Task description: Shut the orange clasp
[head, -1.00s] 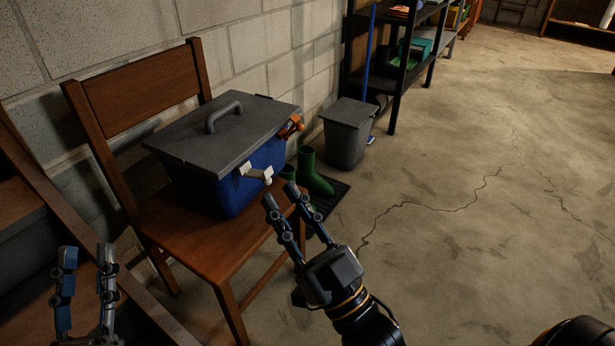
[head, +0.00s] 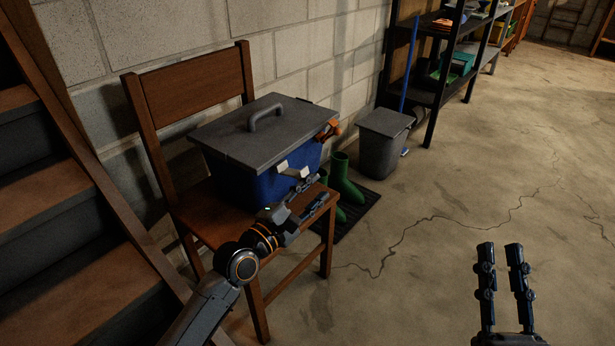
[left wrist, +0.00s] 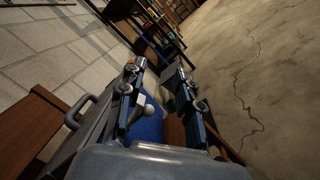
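The orange clasp (head: 328,130) is on the right end of a blue box (head: 262,182) with a grey lid (head: 265,128), and sticks outward from below the lid's rim. A white clasp (head: 295,171) sticks out from the box's front. My left gripper (head: 314,190) is open at the box's front right, close to the white clasp and below the orange one. My right gripper (head: 501,247) is open and empty over the floor, far from the box.
The box stands on a wooden chair (head: 190,95) against a block wall. Green boots (head: 345,180) on a dark mat (head: 362,212), a grey bin (head: 382,145) and a shelf (head: 432,98) are to the right. Wooden stairs (head: 45,195) are at the left. The floor at right is clear.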

